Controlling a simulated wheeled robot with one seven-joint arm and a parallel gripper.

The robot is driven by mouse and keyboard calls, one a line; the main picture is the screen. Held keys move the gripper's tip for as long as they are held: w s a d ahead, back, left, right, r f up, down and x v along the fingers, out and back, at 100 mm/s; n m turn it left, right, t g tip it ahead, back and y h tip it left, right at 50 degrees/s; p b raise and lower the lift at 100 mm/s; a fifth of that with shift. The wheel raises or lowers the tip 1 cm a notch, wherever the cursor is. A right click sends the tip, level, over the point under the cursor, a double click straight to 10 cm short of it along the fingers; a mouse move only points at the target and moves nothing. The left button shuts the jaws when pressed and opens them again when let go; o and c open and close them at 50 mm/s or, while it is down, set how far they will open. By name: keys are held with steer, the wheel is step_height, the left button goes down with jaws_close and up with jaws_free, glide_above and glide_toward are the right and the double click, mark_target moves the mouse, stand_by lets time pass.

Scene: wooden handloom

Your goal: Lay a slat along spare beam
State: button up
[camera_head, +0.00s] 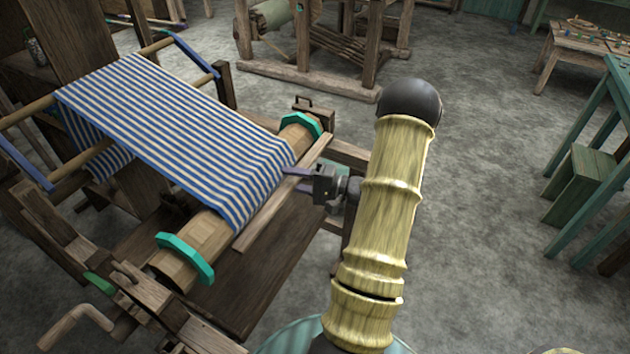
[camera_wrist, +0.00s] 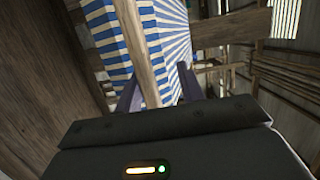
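A long thin wooden slat (camera_head: 268,219) lies alongside the near side of a wooden roller (camera_head: 203,234) with green end discs. Blue-and-white striped cloth (camera_head: 180,120) wraps over this roller; I cannot tell whether it is the spare beam. My gripper (camera_head: 297,179) is at the slat's right half, its fingers spread. In the wrist view the slat (camera_wrist: 145,55) runs down between the two fingertips of my gripper (camera_wrist: 158,90), with a visible gap to the right finger. The striped cloth (camera_wrist: 105,40) is behind it. Contact with the slat is not clear.
The loom's wooden frame (camera_head: 345,152) stands close to my gripper. A crank handle (camera_head: 70,325) sticks out at the lower left. Another wooden frame (camera_head: 310,75) stands behind. A green stool (camera_head: 583,170) is at the right. The grey floor between is clear.

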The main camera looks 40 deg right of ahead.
steer(key=v, duration=0.5)
steer(key=shift+s+d+r, duration=0.2)
steer(key=shift+d+r, duration=0.05)
steer(key=shift+r, duration=0.1)
steer(key=shift+a, duration=0.1)
